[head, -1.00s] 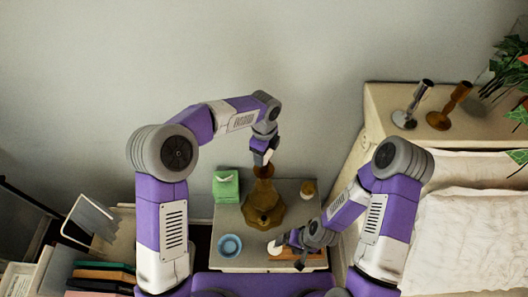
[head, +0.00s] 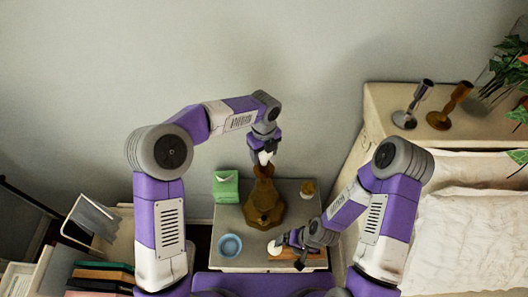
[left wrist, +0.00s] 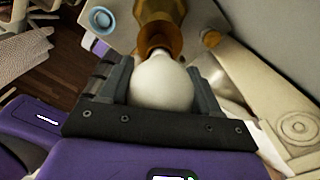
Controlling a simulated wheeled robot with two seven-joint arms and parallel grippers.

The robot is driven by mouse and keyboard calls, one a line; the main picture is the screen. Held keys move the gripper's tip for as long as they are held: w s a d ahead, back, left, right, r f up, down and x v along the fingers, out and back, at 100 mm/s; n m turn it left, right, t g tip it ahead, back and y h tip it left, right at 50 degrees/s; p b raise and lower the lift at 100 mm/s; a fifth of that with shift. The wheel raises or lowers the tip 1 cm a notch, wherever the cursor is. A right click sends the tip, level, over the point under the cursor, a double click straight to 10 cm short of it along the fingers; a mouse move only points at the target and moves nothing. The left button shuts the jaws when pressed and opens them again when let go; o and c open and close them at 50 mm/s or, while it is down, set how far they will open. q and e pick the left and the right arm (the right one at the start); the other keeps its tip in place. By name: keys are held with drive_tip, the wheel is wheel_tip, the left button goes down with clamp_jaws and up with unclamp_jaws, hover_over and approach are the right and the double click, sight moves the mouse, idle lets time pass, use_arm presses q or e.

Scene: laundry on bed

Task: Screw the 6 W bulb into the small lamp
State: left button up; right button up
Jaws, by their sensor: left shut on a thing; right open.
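The small lamp (head: 263,207), brown and shadeless, stands upright on the nightstand. My left gripper (head: 264,154) is above it, shut on a white bulb (left wrist: 160,84). In the left wrist view the bulb sits between the two fingers, with its base end at the lamp's round socket (left wrist: 160,39). I cannot tell how deep the base is in the socket. No wattage marking is readable. My right gripper (head: 286,239) is open, low over the nightstand's front right, beside a round white thing (head: 274,248) that may be another bulb.
A bed (head: 465,225) is at the right. Two candlesticks (head: 449,105) stand on the ledge behind it.

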use_arm(q)
drive_tip(key=shift+m, duration=0.4)
drive_tip(key=shift+m, duration=1.7)
drive_tip(key=m, duration=0.3)
drive_tip(key=shift+m, duration=0.3)
drive_tip(key=shift+m, duration=1.7)
